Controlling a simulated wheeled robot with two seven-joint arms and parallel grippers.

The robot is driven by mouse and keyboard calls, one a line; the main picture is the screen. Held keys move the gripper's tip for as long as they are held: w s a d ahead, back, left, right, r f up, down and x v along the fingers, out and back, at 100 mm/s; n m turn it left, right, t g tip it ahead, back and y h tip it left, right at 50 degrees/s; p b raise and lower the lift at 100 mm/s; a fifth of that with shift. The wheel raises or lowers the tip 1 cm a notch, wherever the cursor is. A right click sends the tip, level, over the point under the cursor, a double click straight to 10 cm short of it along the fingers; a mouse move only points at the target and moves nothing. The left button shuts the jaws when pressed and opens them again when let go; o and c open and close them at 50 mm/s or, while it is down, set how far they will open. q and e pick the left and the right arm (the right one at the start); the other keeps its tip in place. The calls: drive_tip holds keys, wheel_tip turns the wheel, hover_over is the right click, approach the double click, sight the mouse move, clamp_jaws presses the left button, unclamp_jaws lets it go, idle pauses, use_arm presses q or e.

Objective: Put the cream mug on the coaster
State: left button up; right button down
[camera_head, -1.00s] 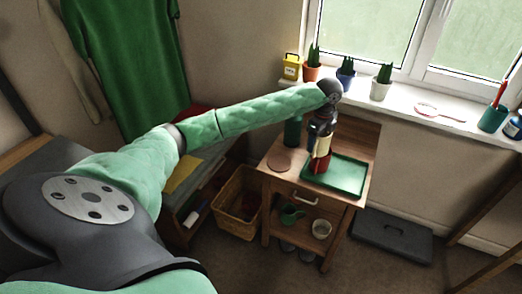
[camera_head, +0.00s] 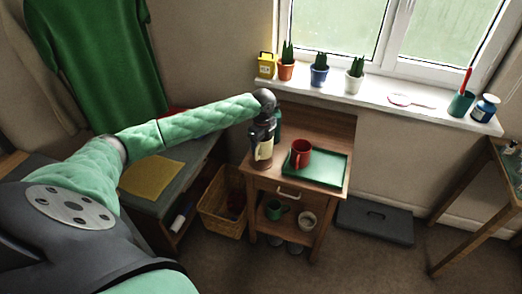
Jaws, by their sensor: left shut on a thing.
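The cream mug (camera_head: 264,150) is held in my left gripper (camera_head: 263,143), which points down and is shut on it. The mug is over the left side of the small wooden stand's top. The round brown-pink coaster (camera_head: 260,165) is at that spot, mostly covered by the gripper and mug. I cannot tell whether the mug touches the coaster or is just above it. My right gripper is not in view.
A red mug (camera_head: 301,147) stands on a green tray (camera_head: 330,172) on the stand's right side. A dark green container (camera_head: 278,124) is close behind my left gripper. Potted plants line the windowsill (camera_head: 385,99). A wicker basket (camera_head: 222,203) sits on the floor at left.

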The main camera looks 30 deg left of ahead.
sight(261, 151)
use_arm(q)
drive_tip(key=shift+a+f, duration=0.1)
drive_tip(key=shift+a, duration=0.15)
drive_tip(key=shift+f, duration=0.5)
wheel_tip(261, 151, down, 3)
drive_tip(key=shift+s+r+p, duration=0.1)
drive_tip(key=shift+p, duration=0.45)
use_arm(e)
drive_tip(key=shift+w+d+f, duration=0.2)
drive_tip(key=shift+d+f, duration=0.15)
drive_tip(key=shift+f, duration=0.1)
use_arm(q)
drive_tip(key=shift+f, duration=0.2)
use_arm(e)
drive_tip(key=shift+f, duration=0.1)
use_arm(q)
drive_tip(key=o, duration=1.2)
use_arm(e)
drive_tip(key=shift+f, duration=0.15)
